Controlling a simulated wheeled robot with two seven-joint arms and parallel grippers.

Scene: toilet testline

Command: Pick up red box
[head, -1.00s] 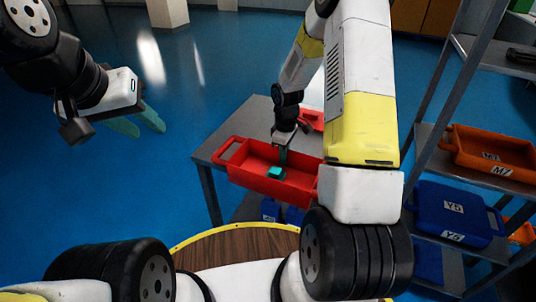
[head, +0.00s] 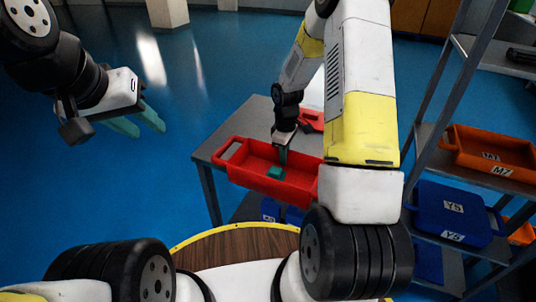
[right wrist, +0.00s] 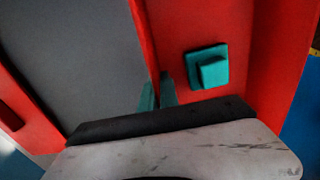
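The red box (head: 246,179) is an open tray with an end handle, resting at the front of a grey table. A small teal block (head: 275,172) lies inside; it also shows in the right wrist view (right wrist: 210,70). My right gripper (head: 283,156) points down at the box's far long wall. In the right wrist view its teal fingers (right wrist: 158,92) are close together, with the wall (right wrist: 146,45) between them. They look shut on it, though the exact contact is small to see. My left gripper (head: 138,122) is open and empty over the floor, far left of the table.
Another red box (head: 312,117) is partly hidden behind my right arm on the grey table (head: 262,112). At the right, a shelf rack holds orange boxes (head: 492,150) and a blue box (head: 455,210). Blue boxes sit under the table. The floor to the left is clear.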

